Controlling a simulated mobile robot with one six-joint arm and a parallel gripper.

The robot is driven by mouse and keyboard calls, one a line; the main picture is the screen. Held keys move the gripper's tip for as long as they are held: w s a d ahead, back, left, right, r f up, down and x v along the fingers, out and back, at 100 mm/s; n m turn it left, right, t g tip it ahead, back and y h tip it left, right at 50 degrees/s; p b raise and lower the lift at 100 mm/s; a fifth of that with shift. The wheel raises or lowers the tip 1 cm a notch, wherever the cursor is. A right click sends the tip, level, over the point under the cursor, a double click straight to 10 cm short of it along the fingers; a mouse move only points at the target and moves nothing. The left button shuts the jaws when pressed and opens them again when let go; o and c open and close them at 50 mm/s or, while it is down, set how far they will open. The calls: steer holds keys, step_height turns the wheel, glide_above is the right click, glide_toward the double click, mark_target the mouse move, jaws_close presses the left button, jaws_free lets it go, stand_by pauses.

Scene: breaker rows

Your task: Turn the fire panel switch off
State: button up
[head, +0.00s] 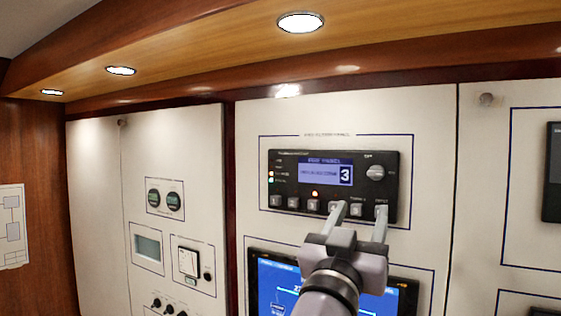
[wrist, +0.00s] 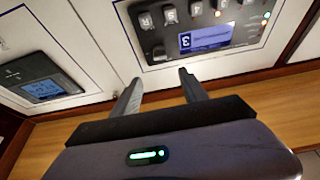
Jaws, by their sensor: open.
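An orange light (head: 315,194) glows above the keys. My gripper (head: 361,211) is open and empty, its fingertips in front of the panel's lower right keys. Contact cannot be told. In the wrist view, the panel (wrist: 245,37) appears upside down beyond my open gripper (wrist: 158,80). Some lower right keys are partly hidden by the fingers in the head view.
A large blue screen (head: 276,282) sits below the fire panel, partly behind my arm. Gauges (head: 163,199) and a small display (head: 147,247) are on the left wall panel. A wooden ledge (head: 210,62) with lights runs above.

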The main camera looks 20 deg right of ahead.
mark_target(375, 174)
steer(key=p+x, duration=0.4)
steer(key=x, duration=0.9)
steer(key=shift+w+d+p, duration=0.25)
steer(key=shift+w+p, duration=0.05)
jaws_close()
